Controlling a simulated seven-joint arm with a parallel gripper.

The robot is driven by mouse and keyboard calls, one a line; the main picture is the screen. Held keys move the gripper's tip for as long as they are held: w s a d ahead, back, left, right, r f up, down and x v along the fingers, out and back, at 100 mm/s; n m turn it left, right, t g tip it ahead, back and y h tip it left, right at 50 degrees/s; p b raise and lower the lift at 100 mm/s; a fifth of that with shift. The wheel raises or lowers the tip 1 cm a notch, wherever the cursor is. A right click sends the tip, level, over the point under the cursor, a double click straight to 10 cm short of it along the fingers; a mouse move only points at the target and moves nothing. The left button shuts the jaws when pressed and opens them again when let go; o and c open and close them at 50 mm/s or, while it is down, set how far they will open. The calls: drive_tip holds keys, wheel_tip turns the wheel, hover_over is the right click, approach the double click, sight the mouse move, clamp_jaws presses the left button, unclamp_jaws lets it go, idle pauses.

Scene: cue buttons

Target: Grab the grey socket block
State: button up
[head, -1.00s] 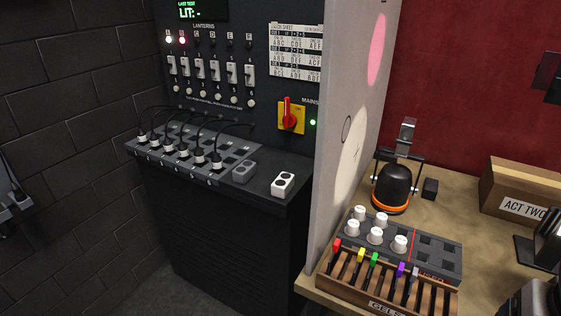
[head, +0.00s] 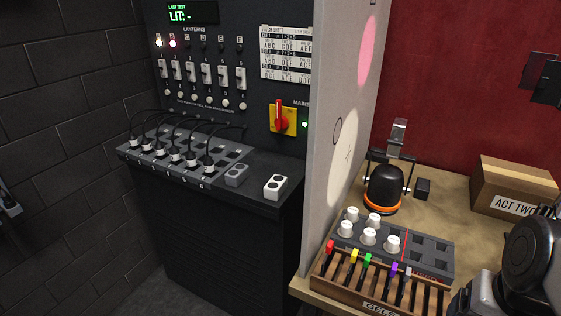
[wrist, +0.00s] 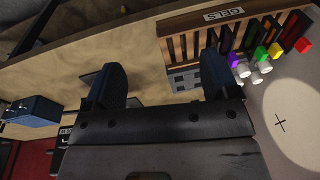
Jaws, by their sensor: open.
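The grey socket block (head: 236,174) sits on the dark console ledge in the head view, just right of the row of plugged cables. A white socket block (head: 275,187) stands to its right, apart from it. In the wrist view my gripper (wrist: 160,75) has its two dark fingers spread wide with nothing between them. It is over the wooden table, by the gel rack, on the other side of the partition from the grey block. The grey block does not show in the wrist view. My arm shows at the right edge of the head view.
A tall pale partition (head: 328,150) separates the console from the table. On the table are a gel rack (head: 372,285), a panel with white knobs (head: 425,262), a black lantern (head: 384,187) and a cardboard box (head: 512,185). Cables (head: 185,130) arch over the ledge left of the grey block.

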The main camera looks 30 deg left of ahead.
drive_tip(key=s+a+f+m+g+h, duration=0.15)
drive_tip(key=a+f+g, duration=0.35)
drive_tip(key=a+f, duration=2.05)
drive_tip(key=w+a+f+n+t+h, duration=0.1)
drive_tip(key=a+f+n+t+h, duration=0.15)
drive_tip(key=a, duration=0.85)
drive_tip(key=w+a+f+n+t+h, duration=0.1)
drive_tip(key=a+f+t, duration=0.3)
drive_tip(key=a, duration=0.6)
drive_tip(key=m+t+y, duration=0.1)
drive_tip(key=t+y, duration=0.4)
drive_tip(key=t, duration=0.5)
approach(230, 175)
drive_tip(key=x, duration=0.5)
drive_tip(key=shift+f, duration=0.1)
drive_tip(key=shift+w+r+t, duration=0.2)
drive_tip(key=shift+r+t, duration=0.05)
